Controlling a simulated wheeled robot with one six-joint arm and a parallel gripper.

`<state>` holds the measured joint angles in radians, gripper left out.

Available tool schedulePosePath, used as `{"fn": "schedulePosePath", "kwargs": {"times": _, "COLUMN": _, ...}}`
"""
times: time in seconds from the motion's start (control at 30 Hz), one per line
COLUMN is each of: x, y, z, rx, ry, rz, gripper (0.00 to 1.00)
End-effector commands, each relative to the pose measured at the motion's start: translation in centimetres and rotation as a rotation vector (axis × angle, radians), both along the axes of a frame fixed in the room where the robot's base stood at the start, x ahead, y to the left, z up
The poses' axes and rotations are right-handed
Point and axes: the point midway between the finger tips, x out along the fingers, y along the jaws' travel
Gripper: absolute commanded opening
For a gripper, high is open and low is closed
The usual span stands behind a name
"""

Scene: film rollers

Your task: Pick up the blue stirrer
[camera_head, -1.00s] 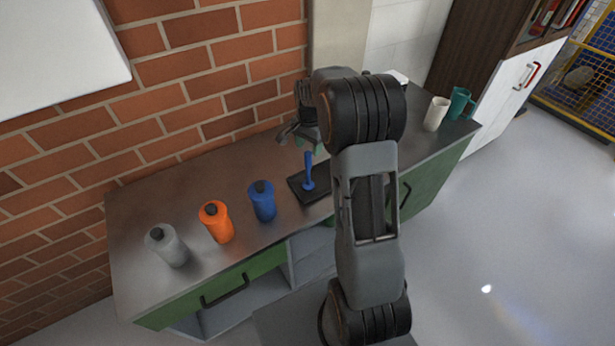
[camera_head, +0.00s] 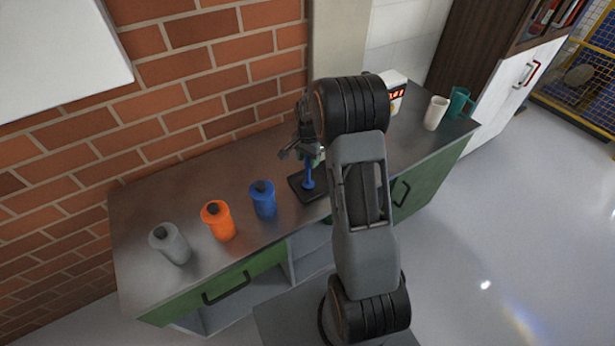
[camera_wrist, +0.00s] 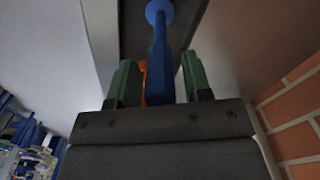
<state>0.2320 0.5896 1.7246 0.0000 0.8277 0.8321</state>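The blue stirrer (camera_head: 308,172) stands upright on a black tray (camera_head: 296,181) on the counter. In the wrist view the stirrer (camera_wrist: 159,66) stands between my gripper's two green fingers (camera_wrist: 158,60), with a gap on each side. My gripper is open, around the stirrer's handle and not closed on it. In the head view my gripper (camera_head: 301,150) is just above and at the stirrer's upper part, partly hidden by my arm.
A white device (camera_head: 397,92), a white cup (camera_head: 435,114) and a teal mug (camera_head: 458,103) stand to the right. A brick wall (camera_head: 190,75) rises behind.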

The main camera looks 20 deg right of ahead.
Motion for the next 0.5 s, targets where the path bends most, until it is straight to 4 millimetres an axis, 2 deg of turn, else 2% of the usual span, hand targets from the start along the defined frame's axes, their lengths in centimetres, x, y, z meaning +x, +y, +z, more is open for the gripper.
{"fn": "schedulePosePath", "kwargs": {"times": 0.07, "x": 0.0, "y": 0.0, "z": 0.02, "rx": 0.0, "ry": 0.0, "rz": 0.0, "gripper": 0.37}}
{"fn": "schedulePosePath", "kwargs": {"times": 0.4, "x": 0.01, "y": 0.0, "z": 0.04, "rx": 0.0, "ry": 0.0, "rz": 0.0, "gripper": 0.05}}
{"fn": "schedulePosePath", "kwargs": {"times": 0.5, "x": 0.03, "y": 0.01, "z": 0.07, "rx": 0.0, "ry": -0.001, "rz": 0.0, "gripper": 0.05}}
